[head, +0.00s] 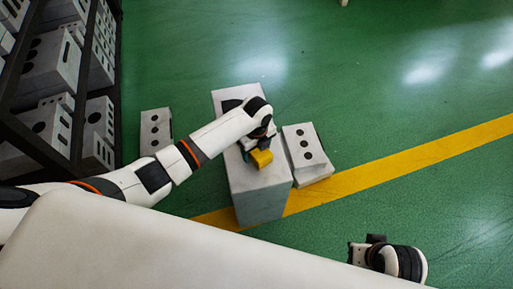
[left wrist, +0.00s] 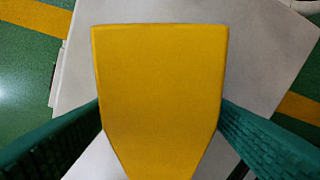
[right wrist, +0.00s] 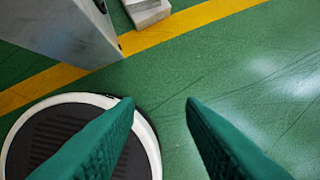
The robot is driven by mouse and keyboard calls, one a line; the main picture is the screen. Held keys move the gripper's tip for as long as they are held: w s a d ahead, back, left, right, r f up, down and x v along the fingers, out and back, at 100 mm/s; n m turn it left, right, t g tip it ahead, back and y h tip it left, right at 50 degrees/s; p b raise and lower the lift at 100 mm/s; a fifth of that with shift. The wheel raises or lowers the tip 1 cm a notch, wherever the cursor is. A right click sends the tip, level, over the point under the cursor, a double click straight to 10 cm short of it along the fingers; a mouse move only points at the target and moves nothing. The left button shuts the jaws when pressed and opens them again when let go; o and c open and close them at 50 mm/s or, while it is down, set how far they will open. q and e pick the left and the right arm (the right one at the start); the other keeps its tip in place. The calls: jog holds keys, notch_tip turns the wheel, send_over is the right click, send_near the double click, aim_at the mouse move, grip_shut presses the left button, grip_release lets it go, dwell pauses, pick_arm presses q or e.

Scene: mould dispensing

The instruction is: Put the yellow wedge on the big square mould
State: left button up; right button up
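The yellow wedge (head: 261,158) is between the fingers of my left gripper (head: 257,147). In the left wrist view the wedge (left wrist: 160,80) fills the middle, with a green finger against each side. The big square mould (head: 258,200) is a tall pale grey block standing on the floor, and the wedge is over its top. I cannot tell whether the wedge touches that top. My left arm hides part of the mould. My right gripper (right wrist: 160,105) is open and empty, off to the right and low in the head view (head: 368,248).
Smaller moulds with three holes lie left (head: 155,130) and right (head: 305,150) of the big mould. A dark rack (head: 75,125) with several moulds stands at the left. A yellow line (head: 420,160) crosses the green floor, which is clear at the right.

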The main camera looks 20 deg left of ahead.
pick_arm(q)
jog(key=shift+r, duration=0.2)
notch_tip(320, 180, up, 12)
jog(key=p, duration=0.3)
jog(key=shift+p, duration=0.3)
pick_arm(e)
notch_tip(320, 180, down, 13)
jog(key=shift+s+r+g, duration=0.2)
jog(key=shift+s+g, duration=0.1)
jog(key=shift+g, duration=0.1)
pick_arm(q)
jog(key=shift+f, duration=0.15)
